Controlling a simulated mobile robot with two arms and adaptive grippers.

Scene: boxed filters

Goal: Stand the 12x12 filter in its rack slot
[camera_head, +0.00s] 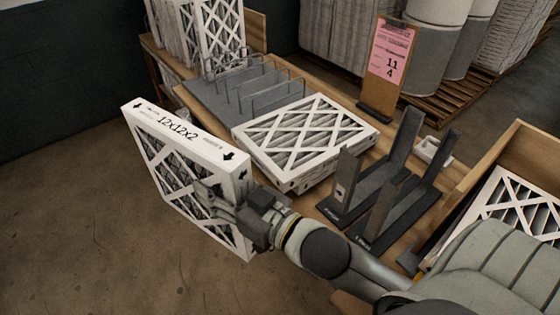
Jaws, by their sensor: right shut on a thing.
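My right gripper (225,205) is shut on the white-framed 12x12x2 filter (185,140), at its near right side. It holds the filter roughly upright, its printed edge up, in front of the table and apart from the rack. The rack (205,100) is a grey base with several wire dividers at the back left of the table; the slots I can see look empty. My left gripper is not in view.
Several filters (205,30) stand at the back left. Dark metal upright stands (385,185) are on the table's right part. A clipboard with a pink sheet (390,60) stands behind. A wooden box (525,140) with a filter is at right. Open floor lies left.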

